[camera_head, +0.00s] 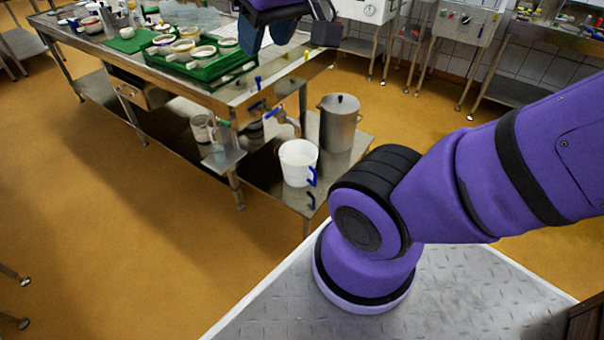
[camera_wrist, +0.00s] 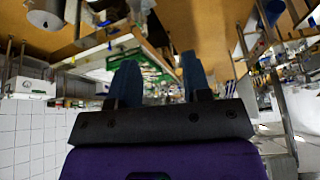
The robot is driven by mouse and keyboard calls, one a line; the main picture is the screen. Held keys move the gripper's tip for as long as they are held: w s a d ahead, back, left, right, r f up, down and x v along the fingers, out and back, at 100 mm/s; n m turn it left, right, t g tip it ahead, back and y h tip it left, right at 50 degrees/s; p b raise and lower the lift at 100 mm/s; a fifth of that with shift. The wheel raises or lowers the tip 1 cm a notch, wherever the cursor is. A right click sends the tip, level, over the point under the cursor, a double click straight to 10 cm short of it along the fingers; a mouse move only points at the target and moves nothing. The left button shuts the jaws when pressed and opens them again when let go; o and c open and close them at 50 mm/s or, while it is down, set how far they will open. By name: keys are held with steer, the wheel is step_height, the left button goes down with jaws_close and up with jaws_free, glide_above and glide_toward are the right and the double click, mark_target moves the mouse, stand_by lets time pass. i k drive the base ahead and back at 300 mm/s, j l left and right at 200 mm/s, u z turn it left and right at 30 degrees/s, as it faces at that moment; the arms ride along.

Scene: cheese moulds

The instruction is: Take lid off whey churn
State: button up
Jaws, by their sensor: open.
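The whey churn (camera_head: 338,132) is a grey metal can standing upright on the low shelf at the table's near end. Its lid (camera_head: 339,104), with a dark round knob on top, sits on the churn's mouth. In the wrist view, a grey metal round body at the top left edge (camera_wrist: 46,8) looks like the churn, partly cut off. My gripper (camera_head: 266,42) shows at the top of the head view, above the table end, well apart from the churn. Its two blue fingers also show in the wrist view (camera_wrist: 158,78), open with nothing between them.
A white bucket (camera_head: 298,162) with a blue handle stands left of the churn on the low shelf. The steel table (camera_head: 240,97) carries green trays (camera_head: 212,62) with white moulds. Taps with blue handles (camera_head: 280,115) stick out from its end. The orange floor right of the churn is open.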

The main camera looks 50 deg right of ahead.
mark_target(337, 103)
steer(key=z, duration=1.5)
steer(key=i+l+u, duration=0.3)
steer(key=i+l, duration=0.3)
steer(key=i+l+u, duration=0.15)
steer(key=i+l, duration=0.2)
steer(key=i+l+u, duration=0.15)
steer(key=l, duration=0.25)
steer(key=i+l+u, duration=0.15)
steer(key=i+l, duration=0.2)
steer(key=i+l+u, duration=0.15)
steer(key=l, duration=0.35)
steer(key=i+l+u, duration=0.15)
steer(key=i+l, duration=0.15)
steer(key=l, duration=0.15)
